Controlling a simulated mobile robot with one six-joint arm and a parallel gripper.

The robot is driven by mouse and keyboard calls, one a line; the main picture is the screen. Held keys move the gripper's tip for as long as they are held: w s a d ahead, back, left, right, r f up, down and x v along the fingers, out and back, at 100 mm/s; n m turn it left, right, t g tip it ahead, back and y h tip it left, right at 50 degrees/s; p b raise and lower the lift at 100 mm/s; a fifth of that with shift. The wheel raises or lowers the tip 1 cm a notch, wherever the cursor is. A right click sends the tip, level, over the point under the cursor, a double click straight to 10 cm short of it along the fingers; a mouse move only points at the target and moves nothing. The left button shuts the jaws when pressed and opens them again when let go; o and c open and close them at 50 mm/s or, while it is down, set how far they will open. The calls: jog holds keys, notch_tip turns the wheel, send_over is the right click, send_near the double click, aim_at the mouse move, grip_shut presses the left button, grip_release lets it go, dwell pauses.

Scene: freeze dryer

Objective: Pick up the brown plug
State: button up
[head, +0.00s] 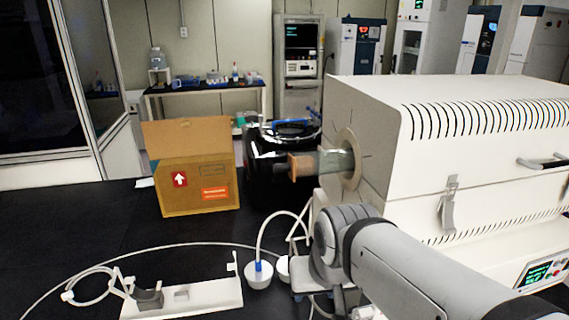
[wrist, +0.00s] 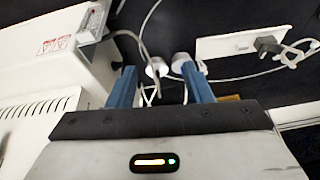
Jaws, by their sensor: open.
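The brown plug (head: 301,166) sits at the left end of a clear tube (head: 337,162), which sticks out of the round opening in the side of the cream furnace (head: 385,130). I cannot make out the plug in the wrist view. My gripper (wrist: 159,68) shows in the wrist view with its two blue fingers apart and nothing seen held between them. In the head view my grey arm is at the front right, below the tube, and the fingers are not visible there.
A cardboard box (head: 197,181) stands left of the plug, with a black device (head: 266,165) behind the tube. Two white round-based pieces with hoses, one at the front (head: 258,274), and a white power strip (head: 190,299) lie on the black bench. Bench at left is mostly clear.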

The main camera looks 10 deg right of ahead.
jog(key=w+a+r+m+t+y+p, duration=0.1)
jog(key=w+r+m+t, duration=0.1)
jog(key=w+r+m, duration=0.3)
jog(key=w+a+r+m+t+p, duration=0.1)
jog(key=w+m+t, duration=0.1)
jog(key=w, duration=0.6)
jog(key=m+t+h+p, duration=0.1)
jog(key=m+t, duration=0.3)
jog(key=m, duration=0.6)
send_near(285, 168)
jog(key=x, duration=0.4)
jog(key=b+x, duration=0.3)
jog(key=x, duration=0.4)
jog(key=shift+w+f, duration=0.1)
jog(key=shift+w, duration=0.1)
jog(key=shift+c, duration=0.3)
grip_shut()
